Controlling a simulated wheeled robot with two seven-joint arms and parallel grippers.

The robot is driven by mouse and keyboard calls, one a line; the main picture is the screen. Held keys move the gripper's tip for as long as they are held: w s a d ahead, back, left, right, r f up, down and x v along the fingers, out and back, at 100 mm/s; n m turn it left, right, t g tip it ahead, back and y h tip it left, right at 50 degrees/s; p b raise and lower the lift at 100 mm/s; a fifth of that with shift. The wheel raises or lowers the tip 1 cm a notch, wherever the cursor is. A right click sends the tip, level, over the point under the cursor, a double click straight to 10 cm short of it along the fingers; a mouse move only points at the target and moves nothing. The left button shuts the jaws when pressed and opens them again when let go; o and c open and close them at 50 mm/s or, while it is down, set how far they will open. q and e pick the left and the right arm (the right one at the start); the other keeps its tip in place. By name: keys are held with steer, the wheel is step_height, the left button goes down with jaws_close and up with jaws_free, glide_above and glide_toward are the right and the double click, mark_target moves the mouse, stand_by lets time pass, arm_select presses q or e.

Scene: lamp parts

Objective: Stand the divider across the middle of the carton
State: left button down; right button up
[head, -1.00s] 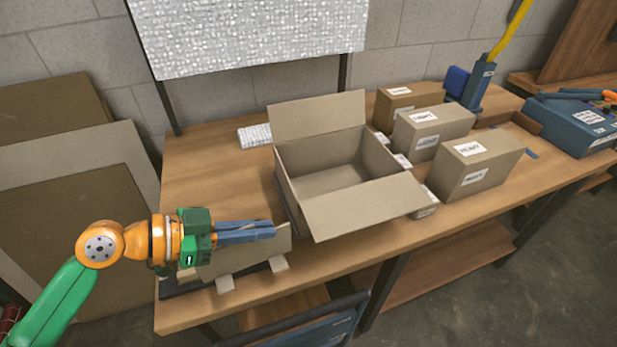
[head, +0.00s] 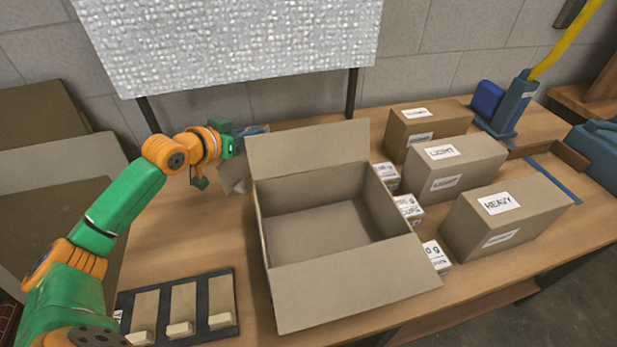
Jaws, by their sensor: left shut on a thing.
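The open cardboard carton (head: 276,240) stands on the bench with its flaps spread and its visible floor empty. My left gripper (head: 254,131) is behind the carton's back left corner, its fingers partly hidden by the raised back flap (head: 308,150). It is shut on a thin grey-tan panel, which looks like the divider (head: 235,174). The panel hangs beside the carton's back left corner, outside it. Most of the panel is hidden behind the flap, so its tilt is hard to tell. My right gripper is out of view.
A black tray (head: 228,286) with tan strips and small blocks lies at the front left. Labelled boxes (head: 508,215) and small white cartons (head: 406,208) stand right of the carton. A speckled panel (head: 230,45) hangs behind.

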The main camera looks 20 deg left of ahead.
mark_target(249, 172)
arm_select(q)
step_height(249, 172, down, 2)
steer(key=shift+s+f, duration=0.15)
steer(key=shift+f, duration=0.05)
steer(key=s+f, duration=0.2)
steer(key=shift+s+a+f, duration=0.15)
steer(key=shift+s+a, duration=0.15)
steer(key=shift+s, duration=0.1)
step_height(249, 172, down, 4)
steer(key=shift+w+d+r, duration=0.15)
steer(key=shift+r, duration=0.05)
steer(key=shift+w, duration=0.2)
steer(key=shift+s+f, duration=0.1)
steer(key=shift+f, duration=0.05)
steer(key=c, duration=1)
jaws_free()
steer(key=shift+s, duration=0.1)
steer(key=shift+c, duration=0.2)
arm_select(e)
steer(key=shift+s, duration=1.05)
